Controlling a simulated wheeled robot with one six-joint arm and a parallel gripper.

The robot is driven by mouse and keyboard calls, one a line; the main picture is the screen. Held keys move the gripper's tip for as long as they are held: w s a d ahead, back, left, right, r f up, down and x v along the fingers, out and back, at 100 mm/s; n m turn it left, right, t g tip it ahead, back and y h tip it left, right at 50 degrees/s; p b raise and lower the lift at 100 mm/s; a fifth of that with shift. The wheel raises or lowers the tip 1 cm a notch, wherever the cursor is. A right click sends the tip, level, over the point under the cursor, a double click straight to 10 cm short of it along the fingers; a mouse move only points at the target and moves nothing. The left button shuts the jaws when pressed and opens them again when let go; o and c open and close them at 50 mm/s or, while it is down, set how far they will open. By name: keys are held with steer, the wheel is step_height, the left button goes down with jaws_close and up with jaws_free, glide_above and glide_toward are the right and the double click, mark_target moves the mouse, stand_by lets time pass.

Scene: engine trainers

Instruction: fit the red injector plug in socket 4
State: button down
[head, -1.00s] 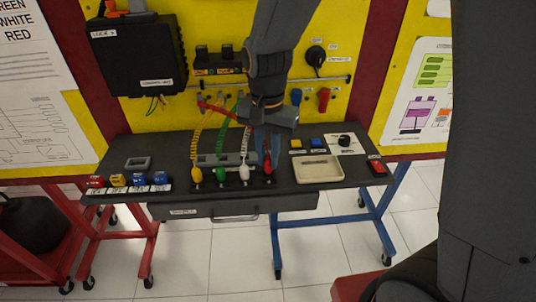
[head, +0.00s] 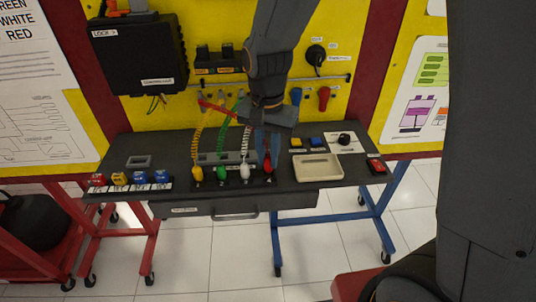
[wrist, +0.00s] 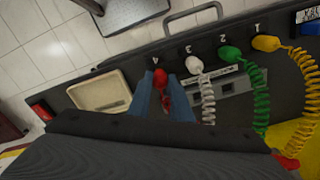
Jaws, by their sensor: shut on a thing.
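The red injector plug (wrist: 160,77) stands at the place marked 4 on the black socket strip, at the end of the row. My gripper (wrist: 161,94) has its blue fingers on either side of the plug and is shut on it. In the head view the gripper (head: 267,152) points down over the plug (head: 267,170). The white plug (wrist: 194,64) stands at 3, the green plug (wrist: 229,53) at 2 and the yellow plug (wrist: 266,43) at 1. The socket 4 opening is hidden, so I cannot tell how deep the red plug sits.
A cream tray (head: 297,177) lies just right of the strip. Coiled yellow, green and white cables rise behind the plugs. Small coloured blocks (head: 140,178) stand at the bench's left. A black box (head: 140,57) hangs on the yellow panel.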

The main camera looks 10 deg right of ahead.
steer(key=shift+f+b, duration=0.35)
steer(key=shift+f, duration=0.55)
stand_by(0.3)
steer(key=c, duration=1.8)
jaws_free()
steer(key=shift+c, duration=0.2)
steer(key=shift+r, duration=0.15)
steer(key=shift+r+p, duration=2.5)
steer(key=shift+r, duration=0.2)
steer(key=o, duration=0.5)
steer(key=shift+o, duration=0.2)
